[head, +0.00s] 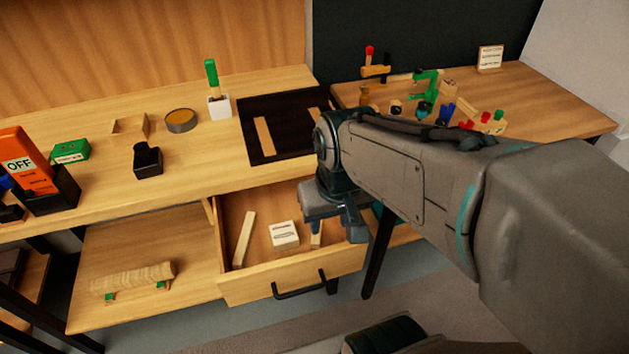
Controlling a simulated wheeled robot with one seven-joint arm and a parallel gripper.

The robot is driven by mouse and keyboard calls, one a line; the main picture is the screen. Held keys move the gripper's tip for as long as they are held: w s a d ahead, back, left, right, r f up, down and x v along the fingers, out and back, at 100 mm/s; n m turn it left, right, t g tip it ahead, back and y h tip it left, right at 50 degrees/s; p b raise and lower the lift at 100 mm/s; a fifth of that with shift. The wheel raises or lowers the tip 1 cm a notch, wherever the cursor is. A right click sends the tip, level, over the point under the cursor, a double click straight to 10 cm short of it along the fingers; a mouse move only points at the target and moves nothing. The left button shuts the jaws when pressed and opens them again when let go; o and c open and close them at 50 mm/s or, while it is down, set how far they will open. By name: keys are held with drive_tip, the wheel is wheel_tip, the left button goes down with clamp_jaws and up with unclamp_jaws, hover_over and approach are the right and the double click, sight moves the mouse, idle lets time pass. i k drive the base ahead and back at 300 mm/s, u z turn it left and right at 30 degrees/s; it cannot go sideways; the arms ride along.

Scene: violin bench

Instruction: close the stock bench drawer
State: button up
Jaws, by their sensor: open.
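The stock bench drawer (345,263) stands pulled out below the bench top, with a dark bar handle (306,287) on its front. Inside lie a pale wooden strip (243,238), a small labelled block (284,234) and another small piece (316,238) partly hidden by my gripper. My gripper (335,234) is open and hangs over the right part of the drawer, behind its front panel. Whether it touches anything in the drawer cannot be told. My arm covers the drawer's right rear part.
The bench top (200,180) carries a dark mat (250,108), a black holder (147,160), a round tin (181,120) and an orange box (27,160). A lower shelf (150,235) lies left of the drawer. A second table (560,110) with small tools stands at right. Floor shows before the drawer.

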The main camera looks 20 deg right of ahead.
sight(266, 273)
drive_tip(key=z, duration=1.15)
drive_tip(key=k, duration=0.9)
drive_tip(key=u, duration=1.1)
